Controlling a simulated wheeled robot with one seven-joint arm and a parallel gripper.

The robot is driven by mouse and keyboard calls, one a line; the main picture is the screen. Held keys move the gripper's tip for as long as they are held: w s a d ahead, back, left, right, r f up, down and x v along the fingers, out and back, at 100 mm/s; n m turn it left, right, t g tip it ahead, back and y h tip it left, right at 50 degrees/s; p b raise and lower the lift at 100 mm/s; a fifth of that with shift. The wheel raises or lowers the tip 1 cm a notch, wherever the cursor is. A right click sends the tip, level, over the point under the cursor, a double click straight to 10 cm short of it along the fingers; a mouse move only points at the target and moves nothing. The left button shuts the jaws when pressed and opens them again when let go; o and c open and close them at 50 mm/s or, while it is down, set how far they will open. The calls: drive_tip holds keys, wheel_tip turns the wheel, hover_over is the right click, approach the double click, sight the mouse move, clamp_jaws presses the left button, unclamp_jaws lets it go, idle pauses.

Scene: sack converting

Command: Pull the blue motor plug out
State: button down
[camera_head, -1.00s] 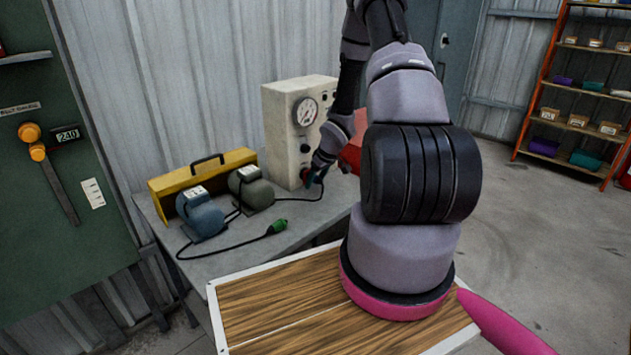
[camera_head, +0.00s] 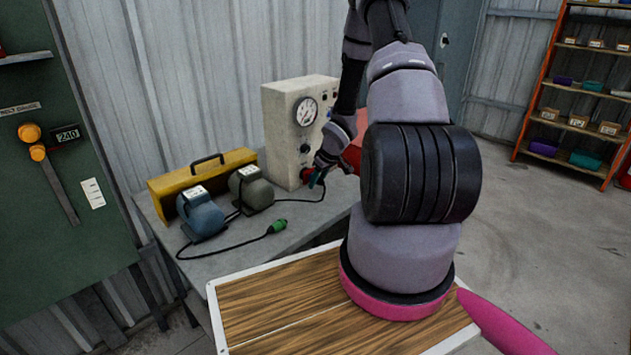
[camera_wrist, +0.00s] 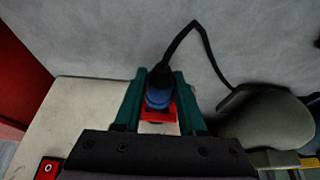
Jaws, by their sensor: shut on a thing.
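A blue plug (camera_wrist: 158,98) with a black cord sits between the teal fingers of my gripper (camera_wrist: 158,105) in the wrist view. My gripper is shut on it. A red socket (camera_wrist: 172,108) shows just behind the plug. In the head view my gripper (camera_head: 316,181) is small, just right of the red socket (camera_head: 305,175) on the cream gauge box (camera_head: 283,140). A gap seems to show between them there, but the plug's tip is hidden. The cord runs toward the grey-green motor (camera_head: 252,189). A blue motor (camera_head: 201,214) stands left of it; its cord leads to a green plug (camera_head: 278,226).
The motors and box stand on a grey bench (camera_head: 240,238), with a yellow toolbox (camera_head: 203,181) behind the motors. A red thing (camera_head: 352,155) lies behind my arm. A wood-topped table (camera_head: 270,305) is in front. Orange shelving (camera_head: 550,100) stands far right.

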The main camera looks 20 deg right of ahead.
drive_tip(key=shift+s+d, duration=0.3)
drive_tip(key=shift+s, duration=0.6)
drive_tip(key=shift+s+d, duration=0.3)
drive_tip(key=shift+s, duration=0.55)
